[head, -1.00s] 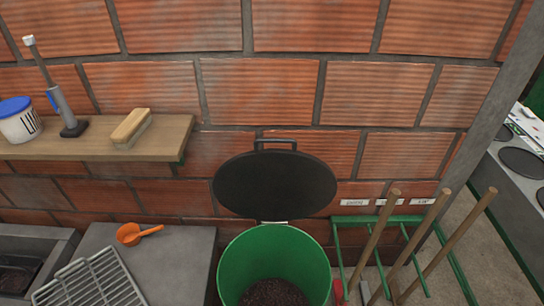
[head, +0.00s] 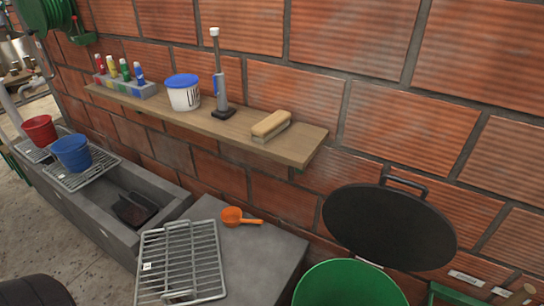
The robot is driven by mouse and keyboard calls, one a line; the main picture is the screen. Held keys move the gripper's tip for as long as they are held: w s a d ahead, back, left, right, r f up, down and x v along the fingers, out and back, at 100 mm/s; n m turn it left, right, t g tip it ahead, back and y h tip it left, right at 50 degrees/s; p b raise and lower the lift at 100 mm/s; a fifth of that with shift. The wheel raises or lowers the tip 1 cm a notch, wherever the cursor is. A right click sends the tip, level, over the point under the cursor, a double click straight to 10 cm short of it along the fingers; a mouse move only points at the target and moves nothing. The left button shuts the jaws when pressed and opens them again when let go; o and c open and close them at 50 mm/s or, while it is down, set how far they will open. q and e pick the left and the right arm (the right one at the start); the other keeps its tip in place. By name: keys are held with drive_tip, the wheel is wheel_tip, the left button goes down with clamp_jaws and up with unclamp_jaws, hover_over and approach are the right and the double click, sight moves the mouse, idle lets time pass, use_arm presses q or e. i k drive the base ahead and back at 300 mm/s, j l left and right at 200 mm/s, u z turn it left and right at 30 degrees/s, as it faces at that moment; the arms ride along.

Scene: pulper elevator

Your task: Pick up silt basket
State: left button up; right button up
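A dark, box-like object (head: 135,208) sits low inside the grey trough (head: 172,212) at the left in the head view. It may be the silt basket; its details are too dark and small to be sure. A wire rack with a handle (head: 182,262) lies across the near end of the trough and the grey slab beside it. Neither of my grippers shows in the head view.
A blue bucket (head: 72,155) and a red bucket (head: 39,131) stand on racks at the trough's far end. An orange scoop (head: 238,217) lies on the grey slab (head: 268,255). A green bin (head: 348,287) with its black lid (head: 390,226) raised stands right. A wooden shelf (head: 300,147) juts from the wall.

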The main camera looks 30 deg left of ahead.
sight(134, 209)
drive_tip(key=u, duration=2.15)
drive_tip(key=i+j+u, duration=0.15)
drive_tip(key=j, duration=0.3)
drive_tip(key=i+j+u, duration=0.1)
drive_tip(key=i+j, duration=0.2)
drive_tip(key=j, duration=0.15)
drive_tip(key=i+j+u, duration=0.15)
drive_tip(key=j, duration=0.3)
drive_tip(key=i+j+u, duration=0.2)
drive_tip(key=i, duration=0.4)
drive_tip(key=i+j+u, duration=0.2)
drive_tip(key=i, duration=0.4)
drive_tip(key=i+z, duration=0.2)
drive_tip(key=i, duration=0.45)
drive_tip(key=i+j+z, duration=0.15)
drive_tip(key=i, duration=0.5)
drive_tip(key=i+z, duration=0.55)
drive_tip(key=z, duration=0.25)
drive_tip(key=i+j+z, duration=0.1)
drive_tip(key=i+z, duration=0.3)
drive_tip(key=k, duration=0.1)
